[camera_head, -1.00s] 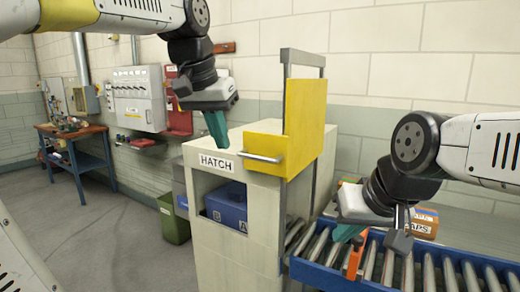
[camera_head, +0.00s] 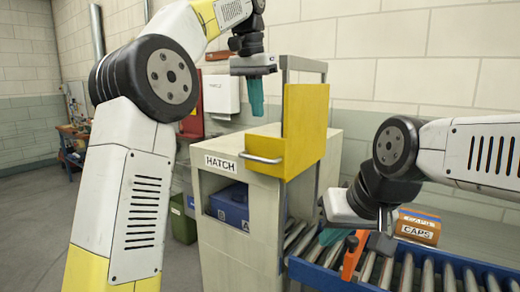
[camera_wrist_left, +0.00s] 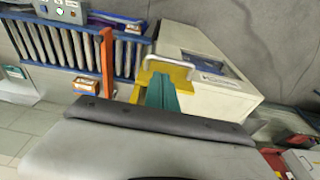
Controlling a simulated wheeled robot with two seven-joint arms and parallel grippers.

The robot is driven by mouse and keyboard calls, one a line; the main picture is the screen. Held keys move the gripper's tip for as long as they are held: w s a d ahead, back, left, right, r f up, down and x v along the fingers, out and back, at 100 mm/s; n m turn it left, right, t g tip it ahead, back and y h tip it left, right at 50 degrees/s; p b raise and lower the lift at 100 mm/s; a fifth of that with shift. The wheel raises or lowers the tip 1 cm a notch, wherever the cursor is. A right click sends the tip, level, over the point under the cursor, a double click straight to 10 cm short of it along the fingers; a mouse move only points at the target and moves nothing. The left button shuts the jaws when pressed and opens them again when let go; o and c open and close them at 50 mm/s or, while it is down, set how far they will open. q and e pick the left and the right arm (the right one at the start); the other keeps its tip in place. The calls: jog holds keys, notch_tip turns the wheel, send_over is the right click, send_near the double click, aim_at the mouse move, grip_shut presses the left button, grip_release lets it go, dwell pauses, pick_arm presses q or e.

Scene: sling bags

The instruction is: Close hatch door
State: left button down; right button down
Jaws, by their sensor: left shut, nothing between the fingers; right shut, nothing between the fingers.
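The yellow hatch door (camera_head: 305,128) stands raised in its grey frame on the cream cabinet labelled HATCH (camera_head: 235,235). Its silver handle (camera_head: 262,158) sticks out at the lower front; the handle also shows in the left wrist view (camera_wrist_left: 168,68). My left gripper (camera_head: 257,108) is shut and empty, pointing down above the handle and just left of the door panel. Its teal fingers (camera_wrist_left: 162,95) show in the wrist view near the handle, with a gap I cannot judge there. My right gripper (camera_head: 330,235) is shut and empty over the conveyor, right of the cabinet.
A blue bin (camera_head: 230,205) sits inside the cabinet opening. A roller conveyor (camera_head: 430,275) with blue rails runs right of the cabinet, with an orange lever (camera_head: 352,257) and an orange CAPS box (camera_head: 418,226). A green bin (camera_head: 183,220) stands at the cabinet's left.

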aim_at(262, 161)
pick_arm(q)
jog(key=f, duration=0.4)
jog(key=w+f, duration=0.1)
jog(key=f, duration=0.3)
jog(key=d+f, duration=0.1)
jog(key=f, duration=0.2)
jog(key=shift+w+d+f, duration=0.1)
jog(key=shift+w+f, duration=0.3)
notch_tip(262, 161, down, 30)
jog(key=shift+s, duration=0.15)
jog(key=shift+f, duration=0.1)
